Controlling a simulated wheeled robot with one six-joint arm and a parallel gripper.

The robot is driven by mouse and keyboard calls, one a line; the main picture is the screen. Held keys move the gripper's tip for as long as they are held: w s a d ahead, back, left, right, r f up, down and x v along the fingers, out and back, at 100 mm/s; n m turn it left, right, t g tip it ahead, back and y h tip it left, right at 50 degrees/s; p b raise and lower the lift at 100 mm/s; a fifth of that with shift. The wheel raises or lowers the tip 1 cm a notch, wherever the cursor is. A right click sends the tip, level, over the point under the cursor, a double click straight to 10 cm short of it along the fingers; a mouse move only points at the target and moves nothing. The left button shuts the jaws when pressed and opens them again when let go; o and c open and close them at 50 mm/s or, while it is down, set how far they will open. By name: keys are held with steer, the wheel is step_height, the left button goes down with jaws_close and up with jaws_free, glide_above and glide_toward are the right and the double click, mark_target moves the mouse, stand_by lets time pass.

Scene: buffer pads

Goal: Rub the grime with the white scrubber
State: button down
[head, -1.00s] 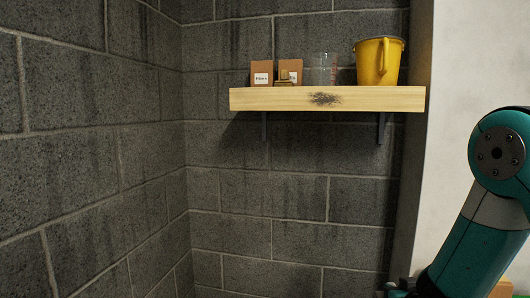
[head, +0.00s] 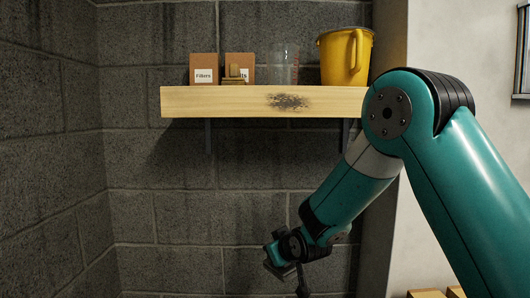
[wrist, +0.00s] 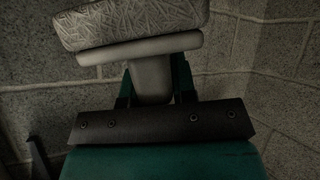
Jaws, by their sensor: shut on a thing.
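The grime (head: 288,102) is a dark brown smudge on the front face of a pale wooden shelf (head: 205,102). In the wrist view my gripper (wrist: 155,82) is shut on the handle of the white scrubber (wrist: 135,22). The scrubber has a thick, creased off-white pad over a lighter plate and a short handle. In the head view my gripper (head: 283,258) is low, below the shelf and well apart from the grime. I cannot make out the scrubber in that view.
Dark brackets (head: 208,136) hold the shelf to the grey block wall. The space before the shelf front is clear.

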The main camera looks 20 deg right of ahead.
steer(key=a+r+n+g+y+p, duration=0.1)
steer(key=a+r+n+g, duration=0.15)
steer(key=r+n, duration=0.6)
steer(key=a+r+n+g+y, duration=0.1)
steer(key=a+r+n, duration=0.3)
steer(key=r, duration=0.8)
steer(key=s+r+n+y+p, duration=0.1)
steer(key=s+r+n+y, duration=0.1)
steer(key=s+r+n, duration=0.5)
steer(key=s+r+n+y+p, duration=0.1)
steer(key=s+r+n+y, duration=0.1)
steer(key=s+r+n, duration=0.6)
steer(key=shift+m+g, duration=0.25)
steer(key=shift+g, duration=0.1)
steer(key=shift+w+d+r+p, duration=0.3)
steer(key=shift+w+p, duration=0.25)
steer(key=shift+w, duration=0.9)
steer(key=shift+w+d+r+p, duration=0.3)
steer(key=shift+w+p, duration=0.25)
steer(key=shift+w, duration=0.85)
steer(key=shift+w+d+r+p, duration=0.25)
steer(key=shift+w+p, duration=0.3)
steer(key=shift+w, duration=0.9)
steer(key=shift+w+d+r+p, duration=0.1)
steer(key=shift+w+p, duration=0.1)
steer(key=shift+w, duration=0.25)
steer(key=shift+w+d+p, duration=0.1)
steer(key=shift+w+p, duration=0.05)
steer(key=shift+w, duration=0.3)
